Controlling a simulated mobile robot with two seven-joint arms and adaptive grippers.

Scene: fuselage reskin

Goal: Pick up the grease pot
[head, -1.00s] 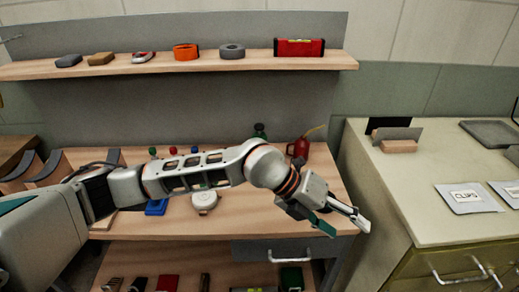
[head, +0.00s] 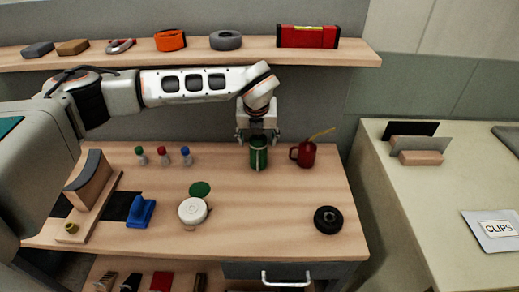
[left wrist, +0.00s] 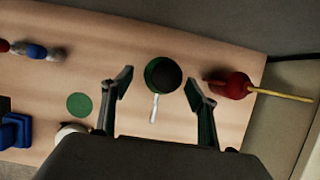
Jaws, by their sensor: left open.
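The grease pot, a green can with a pale stripe, stands upright near the back of the workbench (head: 258,156). In the left wrist view it is seen from above as a dark round opening with a green rim (left wrist: 163,74), with a pale strip below it. A flat green disc (head: 200,189) lies on the bench to its left. My left gripper (head: 257,138) points down right over the pot. Its fingers (left wrist: 160,92) are open, one on each side of the pot, apart from it in the wrist view. My right gripper is not in view.
A red oil can (head: 306,154) with a yellow spout stands close to the right of the pot. Several small capped bottles (head: 163,156), a white round container (head: 192,211), a blue tool (head: 141,212) and a black disc (head: 328,219) are on the bench. A shelf (head: 180,56) runs above.

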